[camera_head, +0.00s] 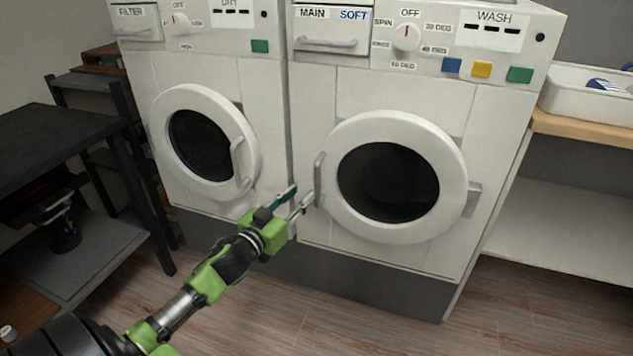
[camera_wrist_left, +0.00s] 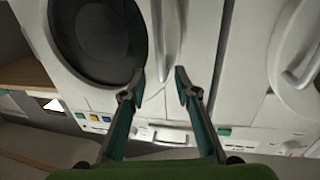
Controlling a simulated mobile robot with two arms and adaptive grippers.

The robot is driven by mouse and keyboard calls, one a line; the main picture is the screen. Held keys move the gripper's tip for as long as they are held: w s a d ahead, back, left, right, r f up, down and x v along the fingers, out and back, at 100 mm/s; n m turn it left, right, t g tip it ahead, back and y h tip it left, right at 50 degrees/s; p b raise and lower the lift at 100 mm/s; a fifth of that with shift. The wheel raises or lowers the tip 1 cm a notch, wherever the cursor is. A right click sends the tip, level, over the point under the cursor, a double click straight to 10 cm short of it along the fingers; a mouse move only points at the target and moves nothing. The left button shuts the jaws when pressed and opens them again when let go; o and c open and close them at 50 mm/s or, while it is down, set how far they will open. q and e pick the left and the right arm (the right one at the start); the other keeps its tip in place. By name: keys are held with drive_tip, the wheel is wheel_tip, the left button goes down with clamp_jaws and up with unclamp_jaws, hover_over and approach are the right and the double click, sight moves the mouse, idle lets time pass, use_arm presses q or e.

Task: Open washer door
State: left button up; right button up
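The washer (camera_head: 487,110) is the white machine on the right, marked WASH. Its round door (camera_head: 450,150) with dark glass looks shut; it also shows in the left wrist view (camera_wrist_left: 95,40). The door's vertical handle (camera_head: 319,180) is on the left side of the rim. My left gripper (camera_head: 302,192) is open, just left of the handle's lower part in the head view. In the left wrist view the handle (camera_wrist_left: 168,35) lies ahead, between the lines of the two spread fingertips (camera_wrist_left: 160,75). I cannot tell whether they touch it. My right gripper is out of view.
A dryer (camera_head: 215,75) with a shut round door and handle (camera_head: 240,165) stands close on the left. A dark table (camera_head: 50,135) is at far left. A wooden-topped shelf (camera_head: 580,130) with a white basin (camera_head: 585,105) is at right. The floor in front is clear.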

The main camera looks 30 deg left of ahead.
sight(315, 180)
use_arm(q)
drive_tip(key=w, duration=0.4)
drive_tip(key=w+b, duration=0.1)
drive_tip(key=w, duration=0.4)
drive_tip(key=shift+w+a+b, duration=0.2)
drive_tip(key=shift+w+b, duration=0.1)
clamp_jaws()
